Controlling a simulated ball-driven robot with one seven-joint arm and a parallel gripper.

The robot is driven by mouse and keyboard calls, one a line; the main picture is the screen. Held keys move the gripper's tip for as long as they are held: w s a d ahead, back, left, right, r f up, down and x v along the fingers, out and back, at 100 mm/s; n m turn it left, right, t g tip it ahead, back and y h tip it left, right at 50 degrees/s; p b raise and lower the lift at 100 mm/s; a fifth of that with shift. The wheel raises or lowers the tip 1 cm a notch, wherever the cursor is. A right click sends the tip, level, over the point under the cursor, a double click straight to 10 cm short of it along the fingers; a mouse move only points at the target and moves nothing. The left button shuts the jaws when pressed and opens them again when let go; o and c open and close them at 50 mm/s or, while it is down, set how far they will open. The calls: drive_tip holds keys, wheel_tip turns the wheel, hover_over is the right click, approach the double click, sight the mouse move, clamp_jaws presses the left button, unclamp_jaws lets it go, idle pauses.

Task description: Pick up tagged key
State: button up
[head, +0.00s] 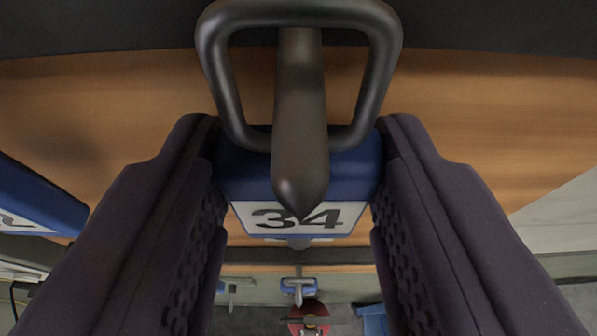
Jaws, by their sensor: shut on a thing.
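The tagged key's blue tag (345,180), with a white label reading 34, is between the two dark padded fingers of my gripper (298,150). The fingers press on its left and right sides. A dark rounded metal loop (385,75) rises from the tag's top. A dark tapered hook (299,120) sticks out toward the camera through the loop and covers part of the label. The key's shaft is mostly hidden; a small grey end shows below the tag.
A wooden board (470,130) is behind the tag. Another blue tag (35,200) hangs close by at the left edge. Far below are a small blue-and-grey thing (299,288), a red round object (308,318) and a blue object (372,318).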

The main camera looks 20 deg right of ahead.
drive_tip(key=s+a+p, duration=0.2)
drive_tip(key=s+p, duration=0.1)
drive_tip(key=s, duration=0.5)
drive_tip(key=s+a+r+p, duration=0.1)
drive_tip(key=s+a+p, duration=0.2)
drive_tip(key=s, duration=0.6)
drive_tip(key=shift+s, duration=0.25)
